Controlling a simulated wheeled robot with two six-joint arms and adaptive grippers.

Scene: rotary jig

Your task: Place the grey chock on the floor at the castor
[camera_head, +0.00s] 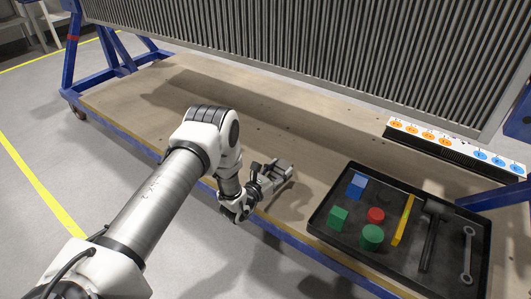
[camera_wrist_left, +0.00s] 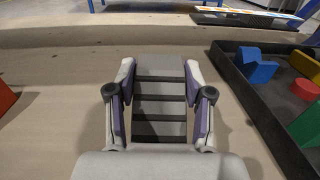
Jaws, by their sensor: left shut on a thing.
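The grey chock (camera_head: 284,168) is a ribbed, stepped block. My left gripper (camera_head: 268,181) is shut on it above the wooden deck (camera_head: 130,98), left of the black tray. In the left wrist view the chock (camera_wrist_left: 160,98) sits between the two fingers of the gripper (camera_wrist_left: 160,100). I cannot tell whether its underside touches the deck. The castor (camera_head: 79,113) shows small and dark under the blue frame's corner at far left, on the grey floor (camera_head: 85,165). My right gripper is not in view.
The black tray (camera_head: 318,222) holds coloured blocks, a hammer and a wrench. A labelled strip (camera_head: 455,146) lies behind it. A ribbed panel (camera_head: 290,50) stands over the deck. An orange-red thing (camera_wrist_left: 6,97) shows at the left wrist view's edge. Floor near the castor looks clear.

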